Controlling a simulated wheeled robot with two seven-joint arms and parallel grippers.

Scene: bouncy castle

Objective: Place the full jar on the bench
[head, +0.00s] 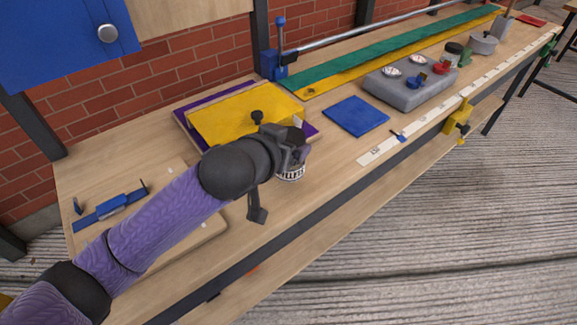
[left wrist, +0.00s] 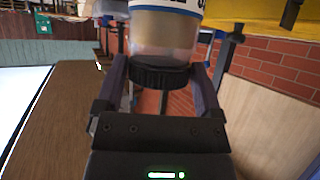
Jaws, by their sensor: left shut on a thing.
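The jar (head: 291,173) shows just below my left gripper (head: 292,146) in the head view, over the wooden bench (head: 325,180). Only its lower part with a white label and dark lettering shows there. In the left wrist view the jar (left wrist: 165,32) has a clear body with tan contents and a black ribbed lid (left wrist: 160,77). My left gripper is shut on the jar, with one finger on each side near the lid. I cannot tell whether the jar's base touches the bench. My right gripper is not in view.
A yellow sheet on a purple-edged board (head: 235,115) lies behind the gripper. A blue square (head: 356,116) and a grey block with gauges (head: 410,88) are to the right. A blue tool (head: 110,205) lies on a wooden board at left. Bare bench lies before the blue square.

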